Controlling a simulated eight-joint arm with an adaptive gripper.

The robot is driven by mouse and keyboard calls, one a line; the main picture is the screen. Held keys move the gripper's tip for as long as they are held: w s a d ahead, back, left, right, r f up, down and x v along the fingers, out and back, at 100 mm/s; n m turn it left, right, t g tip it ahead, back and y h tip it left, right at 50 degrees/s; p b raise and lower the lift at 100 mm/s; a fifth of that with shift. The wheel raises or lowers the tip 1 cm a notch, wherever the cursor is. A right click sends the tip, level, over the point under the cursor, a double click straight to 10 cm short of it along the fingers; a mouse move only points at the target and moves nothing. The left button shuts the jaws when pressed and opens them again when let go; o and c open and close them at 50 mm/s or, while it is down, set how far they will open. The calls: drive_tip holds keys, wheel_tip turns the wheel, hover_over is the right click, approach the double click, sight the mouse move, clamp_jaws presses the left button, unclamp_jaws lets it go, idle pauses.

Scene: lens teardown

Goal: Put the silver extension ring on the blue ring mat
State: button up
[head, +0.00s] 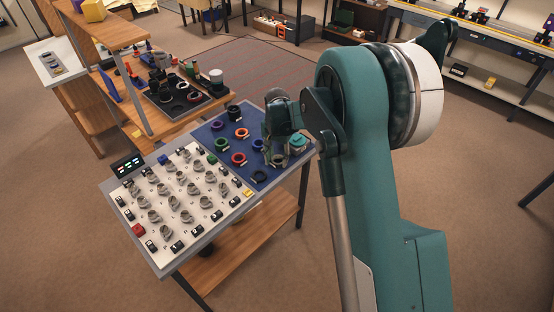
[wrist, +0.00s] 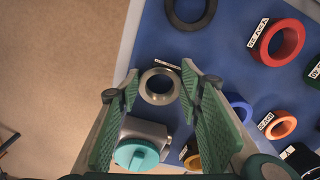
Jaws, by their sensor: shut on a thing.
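The silver extension ring (wrist: 146,88) is a small grey-silver ring between my fingertips in the wrist view. My gripper (wrist: 160,82) is shut on it, with one green finger pad on each side. The ring shows over the blue ring mat (wrist: 222,50), near the mat's left edge; I cannot tell whether it touches the mat. In the head view, my gripper (head: 278,158) is over the right part of the blue ring mat (head: 226,119), and the ring is mostly hidden by the fingers.
A black ring (wrist: 190,12), a red ring (wrist: 278,43) and an orange ring (wrist: 281,125) lie on the mat. A white board of grey parts (head: 190,196) lies left of the mat.

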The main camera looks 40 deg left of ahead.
sight(277, 160)
drive_tip(key=shift+f, duration=0.1)
drive_tip(key=o, duration=0.9)
wheel_tip(277, 160, up, 12)
drive_tip(key=shift+r+p, duration=0.1)
drive_tip(key=shift+p, duration=0.55)
idle(0.3)
idle(0.4)
